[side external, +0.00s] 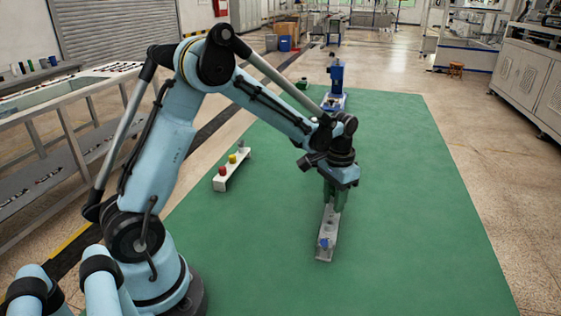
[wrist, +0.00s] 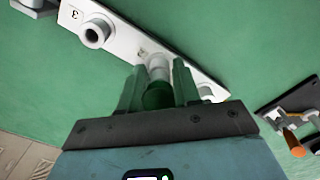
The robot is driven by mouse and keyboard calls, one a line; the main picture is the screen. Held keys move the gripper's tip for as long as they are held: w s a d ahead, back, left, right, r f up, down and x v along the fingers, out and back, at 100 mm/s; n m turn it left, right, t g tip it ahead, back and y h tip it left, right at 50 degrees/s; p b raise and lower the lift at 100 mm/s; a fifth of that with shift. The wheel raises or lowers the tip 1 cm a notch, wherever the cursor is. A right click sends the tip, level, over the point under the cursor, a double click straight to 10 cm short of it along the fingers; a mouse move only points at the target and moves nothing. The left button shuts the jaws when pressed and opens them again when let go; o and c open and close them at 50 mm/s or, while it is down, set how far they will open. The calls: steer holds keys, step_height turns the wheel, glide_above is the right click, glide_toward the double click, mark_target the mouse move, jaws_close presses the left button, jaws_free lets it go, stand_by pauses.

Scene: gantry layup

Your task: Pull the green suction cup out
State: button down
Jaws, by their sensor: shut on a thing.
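My gripper (wrist: 158,80) is shut on the green suction cup (wrist: 158,97), which sits between its two green fingers in the wrist view. A pale cylindrical piece (wrist: 158,66) shows at the cup's far end, against the light grey bar (wrist: 122,40). I cannot tell whether the cup is still seated in the bar. In the side view my gripper (side external: 333,205) points down at the far part of the same bar (side external: 326,250), and the fingers hide the cup.
An empty-looking socket marked 3 (wrist: 95,33) is on the bar. A blue piece (side external: 323,243) stands at its near end. A second rack with a red piece (side external: 222,171) and a yellow piece (side external: 232,158) lies left. A blue device (side external: 336,78) stands behind. The green mat (side external: 420,220) is clear at right.

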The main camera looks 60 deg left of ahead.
steer(key=shift+r, duration=1.75)
stand_by(0.3)
steer(key=shift+r, duration=1.7)
